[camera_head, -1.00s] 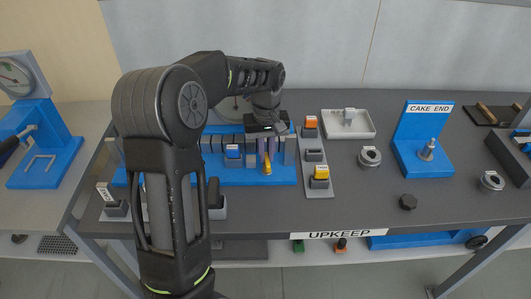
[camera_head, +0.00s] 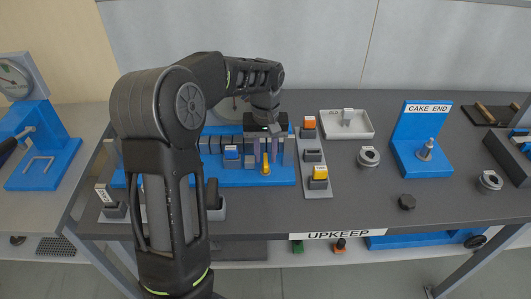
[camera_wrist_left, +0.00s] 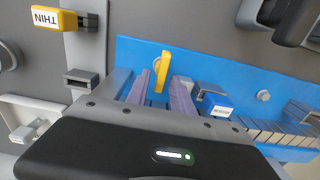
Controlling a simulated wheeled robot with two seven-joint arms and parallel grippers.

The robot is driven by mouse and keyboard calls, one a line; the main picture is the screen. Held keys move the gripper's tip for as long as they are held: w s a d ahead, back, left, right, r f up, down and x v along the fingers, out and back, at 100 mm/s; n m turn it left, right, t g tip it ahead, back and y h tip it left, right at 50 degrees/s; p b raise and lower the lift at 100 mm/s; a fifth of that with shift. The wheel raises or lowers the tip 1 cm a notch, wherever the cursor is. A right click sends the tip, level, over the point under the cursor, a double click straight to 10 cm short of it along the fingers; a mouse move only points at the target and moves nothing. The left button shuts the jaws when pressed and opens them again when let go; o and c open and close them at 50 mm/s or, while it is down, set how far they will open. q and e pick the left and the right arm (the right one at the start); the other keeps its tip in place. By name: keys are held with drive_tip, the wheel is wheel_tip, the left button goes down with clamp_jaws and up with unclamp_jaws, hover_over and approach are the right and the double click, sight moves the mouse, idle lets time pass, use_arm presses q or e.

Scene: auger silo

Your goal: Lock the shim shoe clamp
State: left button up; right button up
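A yellow lever (camera_head: 265,165) stands at the front of the blue clamp fixture (camera_head: 285,176), near its right end. It also shows in the left wrist view (camera_wrist_left: 163,71). My left gripper (camera_head: 266,150) is over the fixture from behind. Its two purple-grey fingers (camera_wrist_left: 160,92) are apart, one on each side of the lever, with visible gaps to it. A row of grey shims (camera_head: 218,145) and a blue labelled block (camera_head: 231,154) sit on the fixture to the left of the lever. My right gripper is not in view.
A grey strip (camera_head: 316,188) right of the fixture carries an orange block (camera_head: 309,123) and a yellow block marked THIN (camera_head: 319,174). A white tray (camera_head: 362,133), metal rings (camera_head: 369,157) and the blue CAKE END stand (camera_head: 424,165) lie further right. My left arm hides the fixture's left part.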

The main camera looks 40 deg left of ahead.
sight(265, 156)
use_arm(q)
drive_tip(key=shift+o, duration=0.2)
wheel_tip(265, 156, up, 8)
drive_tip(key=shift+f+b, duration=0.1)
drive_tip(key=shift+b, duration=0.3)
idle(0.6)
